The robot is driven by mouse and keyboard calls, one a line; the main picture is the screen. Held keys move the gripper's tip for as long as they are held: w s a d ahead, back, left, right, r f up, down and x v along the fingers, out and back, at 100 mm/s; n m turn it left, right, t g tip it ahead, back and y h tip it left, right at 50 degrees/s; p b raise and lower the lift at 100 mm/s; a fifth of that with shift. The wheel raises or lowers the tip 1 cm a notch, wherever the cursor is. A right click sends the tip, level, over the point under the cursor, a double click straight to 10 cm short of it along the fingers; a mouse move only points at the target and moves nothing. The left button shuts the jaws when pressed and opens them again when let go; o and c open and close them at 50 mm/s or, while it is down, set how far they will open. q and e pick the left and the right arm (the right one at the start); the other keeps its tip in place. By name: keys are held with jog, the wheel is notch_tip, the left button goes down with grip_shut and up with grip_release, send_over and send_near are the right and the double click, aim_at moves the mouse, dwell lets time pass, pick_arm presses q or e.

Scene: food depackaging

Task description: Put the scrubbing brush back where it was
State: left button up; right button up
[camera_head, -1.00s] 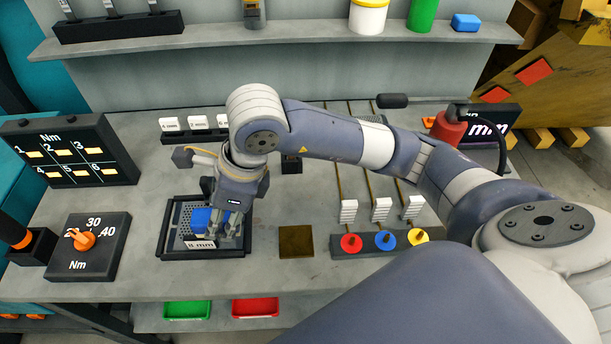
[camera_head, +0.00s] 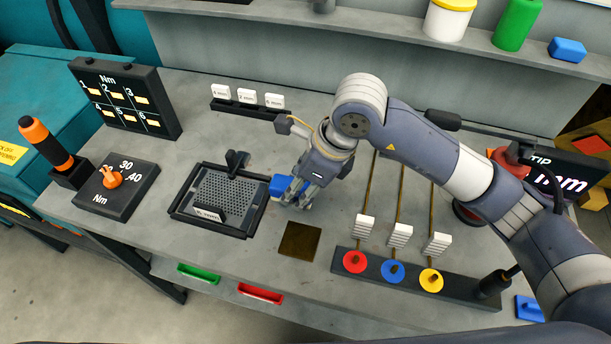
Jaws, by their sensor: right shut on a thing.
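The blue scrubbing brush (camera_head: 279,186) is in the fingers of my right gripper (camera_head: 294,196), just past the right edge of the black tray. The fingers hide part of the brush, and its exact height above the table is hard to tell. The black tray (camera_head: 178,205) holds a grey perforated plate (camera_head: 235,190), with a small labelled block at its front and a black knob-like piece at its back. My left gripper is not in view.
A brown square pad (camera_head: 299,240) lies in front of the gripper. A dark rack with red, blue and yellow discs (camera_head: 392,271) stands to the right. White labelled blocks (camera_head: 247,97) stand behind. A blue object (camera_head: 529,308) is at the lower right.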

aim_at(304, 186)
jog(key=w, duration=0.1)
jog(key=w+d, duration=0.1)
jog(key=w, duration=0.1)
jog(key=shift+w+f+p, duration=0.15)
jog(key=shift+p, duration=0.2)
jog(key=shift+f, duration=0.3)
notch_tip(304, 186, down, 2)
jog(key=shift+f+p, duration=0.1)
jog(key=shift+p, duration=0.75)
jog(key=shift+f, duration=0.25)
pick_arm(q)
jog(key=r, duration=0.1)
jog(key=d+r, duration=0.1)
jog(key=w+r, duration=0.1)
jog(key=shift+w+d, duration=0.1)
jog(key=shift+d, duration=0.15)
pick_arm(e)
jog(key=shift+f, duration=0.15)
jog(key=shift+f, duration=0.1)
jog(key=o, duration=1)
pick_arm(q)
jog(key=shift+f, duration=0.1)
pick_arm(e)
jog(key=shift+o, duration=0.2)
